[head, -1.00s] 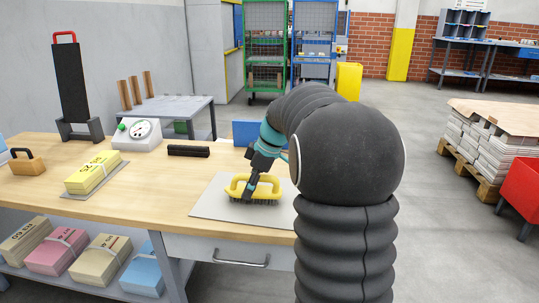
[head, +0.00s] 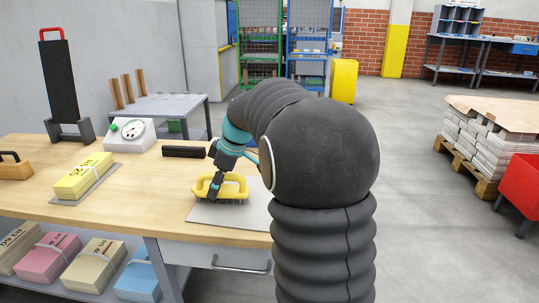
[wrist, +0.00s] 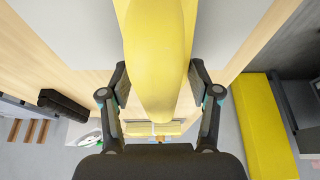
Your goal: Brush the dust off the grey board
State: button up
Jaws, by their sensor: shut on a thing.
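The grey board (head: 245,217) lies flat on the wooden workbench near its front edge, partly behind my arm. A yellow brush (head: 233,188) with dark bristles pointing down is over the left part of the board, and its bristles seem to touch it. My gripper (head: 214,187) is shut on the brush's yellow handle. The wrist view shows the handle (wrist: 155,60) between the two fingers (wrist: 158,88) and part of the board (wrist: 65,30). I cannot make out dust on the board.
A black upright stand (head: 60,85) is at the back left. Strapped bundles (head: 95,264) fill the shelf below.

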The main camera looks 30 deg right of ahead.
aim_at(211, 173)
jog(key=shift+w+a, duration=0.5)
jog(key=shift+a, duration=0.2)
notch_tip(211, 173, up, 3)
jog(key=shift+w+d+f+p, duration=0.1)
jog(key=shift+p, duration=0.65)
jog(key=shift+a+r+p, duration=0.25)
jog(key=shift+r+p, duration=0.5)
jog(key=shift+r, duration=0.35)
jog(key=shift+r+p, duration=1)
jog(key=shift+r, duration=0.5)
jog(key=shift+d, duration=0.1)
